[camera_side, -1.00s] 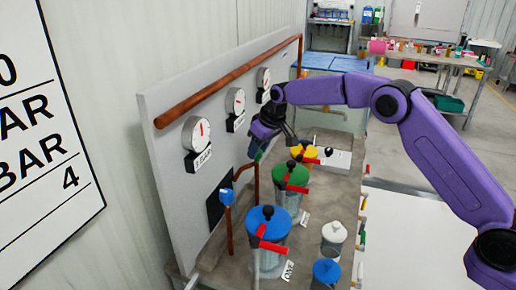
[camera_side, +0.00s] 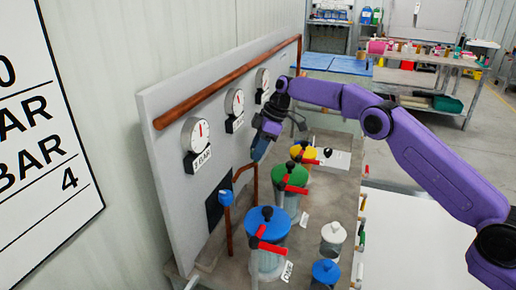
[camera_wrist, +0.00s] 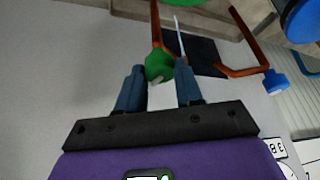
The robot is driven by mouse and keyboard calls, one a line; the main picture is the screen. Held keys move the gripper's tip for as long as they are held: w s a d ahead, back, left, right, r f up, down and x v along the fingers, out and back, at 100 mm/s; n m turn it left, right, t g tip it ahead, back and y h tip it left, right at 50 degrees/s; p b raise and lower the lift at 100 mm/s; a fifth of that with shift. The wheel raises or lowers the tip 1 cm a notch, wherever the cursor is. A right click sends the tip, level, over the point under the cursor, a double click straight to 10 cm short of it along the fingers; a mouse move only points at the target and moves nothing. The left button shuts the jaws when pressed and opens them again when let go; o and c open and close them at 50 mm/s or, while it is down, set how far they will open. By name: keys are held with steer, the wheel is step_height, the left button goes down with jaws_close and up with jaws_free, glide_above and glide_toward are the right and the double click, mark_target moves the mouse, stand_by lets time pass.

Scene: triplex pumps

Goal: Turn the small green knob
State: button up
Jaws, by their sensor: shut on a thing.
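The small green knob (camera_wrist: 158,66) sits on a copper pipe and shows in the wrist view between my two fingertips. My gripper (camera_wrist: 160,70) is shut on it, with a blue finger on each side. In the side view my gripper (camera_side: 260,150) points down close to the grey panel, below the gauges. The knob cannot be made out clearly there, because the fingers cover it.
A small blue knob (camera_side: 226,198) stands on a copper pipe nearer the side camera. The upright panel (camera_side: 165,180) is close on the left.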

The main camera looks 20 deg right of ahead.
steer(key=shift+n, duration=0.4)
stand_by(0.3)
steer(key=o, duration=1)
steer(key=shift+v, duration=3.8)
steer(key=shift+w, duration=0.1)
